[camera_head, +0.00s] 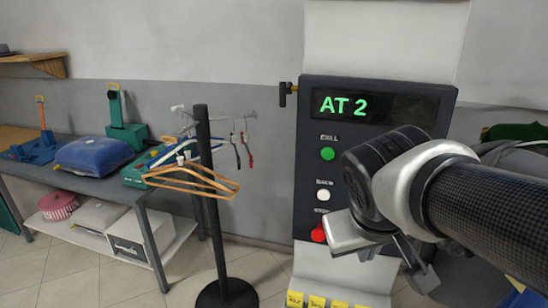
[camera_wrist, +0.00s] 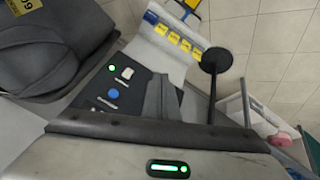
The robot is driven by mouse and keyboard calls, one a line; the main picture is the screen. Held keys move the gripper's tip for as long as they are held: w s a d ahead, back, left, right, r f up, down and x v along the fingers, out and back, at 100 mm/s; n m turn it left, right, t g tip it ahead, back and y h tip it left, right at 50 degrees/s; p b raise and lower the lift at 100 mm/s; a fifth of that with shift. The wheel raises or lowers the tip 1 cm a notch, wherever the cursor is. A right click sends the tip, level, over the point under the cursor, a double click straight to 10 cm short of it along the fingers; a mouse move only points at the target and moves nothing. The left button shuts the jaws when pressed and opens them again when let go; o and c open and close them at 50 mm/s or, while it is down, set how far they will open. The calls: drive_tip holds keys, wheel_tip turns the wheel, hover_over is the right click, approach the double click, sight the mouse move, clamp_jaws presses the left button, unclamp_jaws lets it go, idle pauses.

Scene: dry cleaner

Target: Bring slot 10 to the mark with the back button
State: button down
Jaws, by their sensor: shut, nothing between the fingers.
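The dark control panel (camera_head: 312,130) has a display (camera_head: 372,105) reading "AT 2" in green. Below it are a green call button (camera_head: 328,154), a white back button (camera_head: 323,195) and a red stop button (camera_head: 318,233), its label partly covered. My gripper (camera_head: 422,276) is shut and empty, to the right of and below the buttons, pointing downward; my wrist hides the panel's lower right. Which buttons these match is unclear.
A black stand (camera_head: 205,200) with wooden hangers (camera_head: 195,180) stands left of the panel. A bench (camera_head: 100,195) with a blue cushion (camera_head: 95,155) is further left. Yellow tags (camera_head: 315,301) line the base below the panel. A dark garment (camera_wrist: 50,45) is at left in the wrist view.

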sight(324, 195)
drive_tip(key=w+a+f+n+t+h+b, duration=0.1)
drive_tip(key=w+a+f+n, duration=0.1)
drive_tip(key=w, duration=0.5)
drive_tip(key=w+a+f+n+t+b, duration=0.1)
drive_tip(key=w+a+f+n+b, duration=0.1)
drive_tip(key=w+f, duration=0.3)
drive_tip(key=w+a+n, duration=0.1)
drive_tip(key=w, duration=0.2)
drive_tip(key=shift+a+h, duration=0.35)
drive_tip(key=shift+h, duration=0.05)
drive_tip(key=shift+w, duration=0.15)
drive_tip(key=shift+w+d+p, duration=0.25)
drive_tip(key=shift+w+d, duration=0.2)
drive_tip(key=shift+w, duration=0.9)
drive_tip(key=shift+w+d+p, duration=0.25)
drive_tip(key=shift+w+d, duration=0.25)
drive_tip(key=shift+w, duration=0.9)
drive_tip(key=shift+w+d+p, duration=0.25)
drive_tip(key=shift+w+d, duration=0.2)
drive_tip(key=shift+w, duration=0.9)
drive_tip(key=shift+w, duration=0.1)
drive_tip(key=shift+w+d, duration=0.15)
drive_tip(key=shift+w, duration=0.15)
